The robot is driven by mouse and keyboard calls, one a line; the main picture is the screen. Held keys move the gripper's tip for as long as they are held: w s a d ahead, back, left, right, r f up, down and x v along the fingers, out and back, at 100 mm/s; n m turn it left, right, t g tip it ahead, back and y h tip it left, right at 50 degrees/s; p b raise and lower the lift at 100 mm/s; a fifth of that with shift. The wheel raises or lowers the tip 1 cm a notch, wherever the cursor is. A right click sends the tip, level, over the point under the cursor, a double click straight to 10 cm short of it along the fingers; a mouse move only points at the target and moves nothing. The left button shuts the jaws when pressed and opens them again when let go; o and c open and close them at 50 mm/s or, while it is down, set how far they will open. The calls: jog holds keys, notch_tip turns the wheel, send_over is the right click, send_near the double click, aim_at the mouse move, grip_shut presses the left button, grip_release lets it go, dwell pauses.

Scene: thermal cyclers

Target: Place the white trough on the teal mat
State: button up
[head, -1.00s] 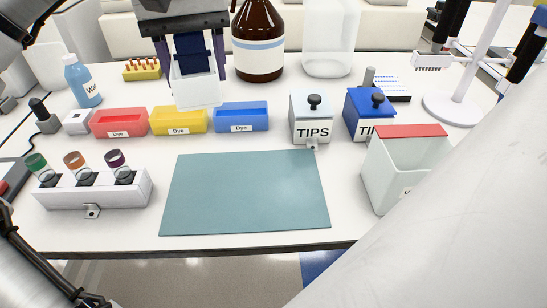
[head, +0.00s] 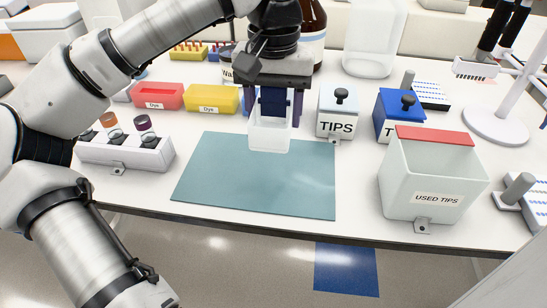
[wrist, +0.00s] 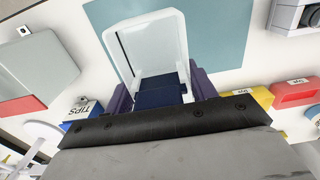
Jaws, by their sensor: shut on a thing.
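The white trough (head: 269,136) is held by my gripper (head: 272,108) over the back right part of the teal mat (head: 230,185). My gripper is shut on it, with the dark purple fingers at its sides. In the wrist view the trough (wrist: 148,42) reaches out past the fingers (wrist: 155,92), with the teal mat (wrist: 215,30) behind it. The trough appears to be above the mat; whether its lower edge touches the mat cannot be told. My arm and gripper hide most of the blue dye trough.
The red (head: 157,96) and yellow (head: 211,99) dye troughs stand behind the mat. Tips boxes (head: 339,112) are at the back right, and the used tips bin (head: 430,180) is right of the mat. A tube rack (head: 125,153) stands left. The mat's front is clear.

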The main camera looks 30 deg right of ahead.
aim_at(274, 170)
notch_tip(274, 170, down, 11)
jog(key=shift+r, duration=0.15)
dwell(0.4)
jog(key=shift+f, duration=0.2)
jog(key=o, duration=1)
jog(key=shift+r, duration=0.1)
notch_tip(274, 170, up, 12)
jog(key=shift+r, duration=0.1)
